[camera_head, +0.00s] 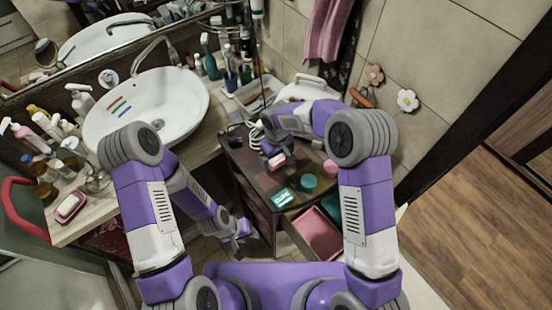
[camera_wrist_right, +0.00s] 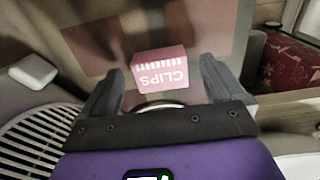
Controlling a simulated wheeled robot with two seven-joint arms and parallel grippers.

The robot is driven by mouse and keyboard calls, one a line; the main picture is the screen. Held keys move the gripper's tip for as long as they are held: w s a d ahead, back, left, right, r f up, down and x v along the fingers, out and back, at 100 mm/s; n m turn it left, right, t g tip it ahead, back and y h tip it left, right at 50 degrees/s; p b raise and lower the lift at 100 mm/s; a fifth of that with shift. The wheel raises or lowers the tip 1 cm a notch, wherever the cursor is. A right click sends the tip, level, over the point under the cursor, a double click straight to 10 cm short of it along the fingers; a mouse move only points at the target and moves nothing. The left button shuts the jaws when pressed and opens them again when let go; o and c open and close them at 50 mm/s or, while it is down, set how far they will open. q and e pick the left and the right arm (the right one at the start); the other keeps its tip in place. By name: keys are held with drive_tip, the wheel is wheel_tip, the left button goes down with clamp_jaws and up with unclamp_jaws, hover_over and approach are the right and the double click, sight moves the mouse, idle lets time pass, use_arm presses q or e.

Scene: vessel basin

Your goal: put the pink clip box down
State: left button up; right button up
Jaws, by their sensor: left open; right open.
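The pink clip box (camera_wrist_right: 160,72), with white lettering upside down in the right wrist view, lies between the two fingers of my right gripper (camera_wrist_right: 158,88). The fingers are open, with gaps to the box's sides. In the head view the pink clip box (camera_head: 277,161) shows at the tips of my right gripper (camera_head: 276,153), over the dark cabinet top (camera_head: 248,162). My left gripper (camera_head: 240,230) is open and empty, low in front of the cabinet.
On the cabinet top are a teal labelled box (camera_head: 282,198), a teal round item (camera_head: 308,182) and a small pink item (camera_head: 330,168). A pink-lined drawer (camera_head: 318,236) stands open at the front. The basin (camera_head: 150,105) is to the left.

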drive_tip(key=shift+s+f, duration=0.1)
drive_tip(key=shift+f, duration=0.9)
drive_tip(key=c, duration=1.1)
